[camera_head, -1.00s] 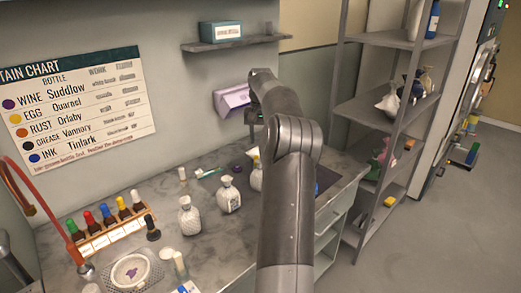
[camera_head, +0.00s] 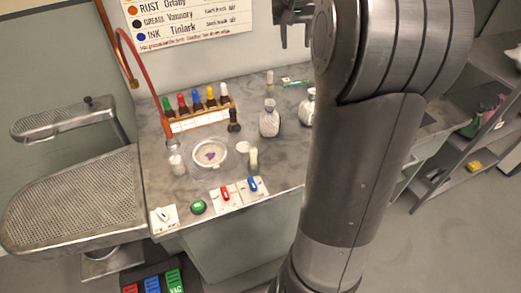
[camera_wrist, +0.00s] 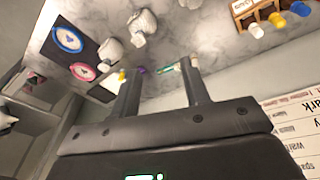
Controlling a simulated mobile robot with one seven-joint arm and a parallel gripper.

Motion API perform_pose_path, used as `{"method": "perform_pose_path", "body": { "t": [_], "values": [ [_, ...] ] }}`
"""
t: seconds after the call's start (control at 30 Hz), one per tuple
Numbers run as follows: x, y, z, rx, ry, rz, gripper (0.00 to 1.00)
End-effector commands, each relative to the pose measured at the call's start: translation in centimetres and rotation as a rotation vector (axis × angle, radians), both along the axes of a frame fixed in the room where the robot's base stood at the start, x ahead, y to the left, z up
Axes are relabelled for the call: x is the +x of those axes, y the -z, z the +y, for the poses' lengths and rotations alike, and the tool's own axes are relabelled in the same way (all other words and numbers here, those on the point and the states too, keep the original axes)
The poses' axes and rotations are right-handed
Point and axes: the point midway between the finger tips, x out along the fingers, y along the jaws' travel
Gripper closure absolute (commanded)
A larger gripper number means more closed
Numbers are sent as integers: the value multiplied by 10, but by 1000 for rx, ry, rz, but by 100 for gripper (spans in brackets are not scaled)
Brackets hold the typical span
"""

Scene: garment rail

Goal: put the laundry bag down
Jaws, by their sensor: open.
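My gripper (camera_wrist: 161,68) is open in the wrist view, with nothing between its two fingers, above the grey marbled counter. Part of it (camera_head: 294,25) also shows at the top of the head view, left of my large arm link. No laundry bag can be made out for certain. A pale object (camera_wrist: 6,118) on the shelf side, cut off at the left edge of the wrist view, may be a bag. It is well apart from my gripper. My arm hides much of the counter's right part in the head view.
White textured bottles (camera_head: 270,121) stand on the counter (camera_head: 285,165). A rack of coloured-cap bottles (camera_head: 198,118), a round dish (camera_head: 210,155) and switches (camera_head: 226,193) are left of my arm. A perforated pressing board (camera_head: 75,195) is at left, a shelf unit (camera_head: 450,155) at right.

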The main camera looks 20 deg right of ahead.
Motion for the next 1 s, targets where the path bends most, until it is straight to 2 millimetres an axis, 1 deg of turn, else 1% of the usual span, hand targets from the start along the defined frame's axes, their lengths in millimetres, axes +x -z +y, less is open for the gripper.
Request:
{"method": "perform_pose_path", "body": {
  "t": [0.03,0.1,0.17,0.2,0.3,0.37,0.5,0.57,0.7,0.8,0.9,1.0],
  "values": [
    [-12,-5,21,-11,-29,-14,58],
    [-29,-8,45,-23,-65,-34,58],
    [-45,-9,65,-30,-96,-52,58],
    [-55,-9,77,-34,-115,-64,58],
    [-84,-6,105,-40,-162,-98,58],
    [-102,-3,120,-41,-189,-119,58],
    [-145,10,150,-37,-253,-169,58],
    [-163,18,161,-31,-280,-191,58],
    [-205,40,182,-12,-341,-246,58],
    [-228,56,193,5,-376,-278,58],
    [-245,70,199,19,-401,-301,58],
    [-254,78,203,28,-417,-317,58]
  ]
}}
